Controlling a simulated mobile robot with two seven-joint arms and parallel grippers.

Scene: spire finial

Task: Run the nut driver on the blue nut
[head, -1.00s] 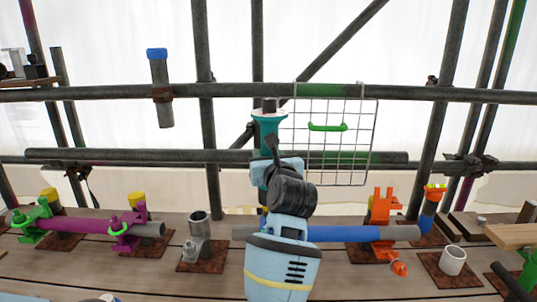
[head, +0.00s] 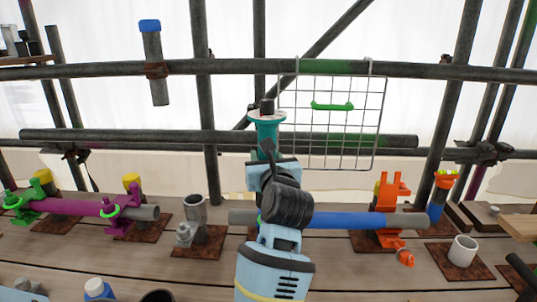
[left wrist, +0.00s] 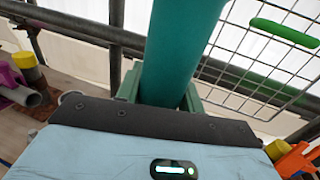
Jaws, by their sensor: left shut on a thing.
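The nut driver is a teal cylinder (head: 267,133) with a pale flange and a dark tip at its top. It stands about upright in the middle of the head view. My left gripper (head: 272,170) is shut around it, and the arm comes up from the bottom. In the left wrist view the teal body (left wrist: 183,50) rises between the greenish fingers. I cannot make out a blue nut for certain. A blue sleeve (head: 350,220) sits on the grey pipe behind and right of my arm, beside an orange clamp (head: 389,205). My right gripper is not in view.
A wire grid (head: 335,150) with a green handle hangs just right of the driver. Scaffold pipes (head: 120,136) cross behind. Purple clamps (head: 120,212), a grey stub (head: 196,210) and a white cup (head: 463,250) stand on the planks.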

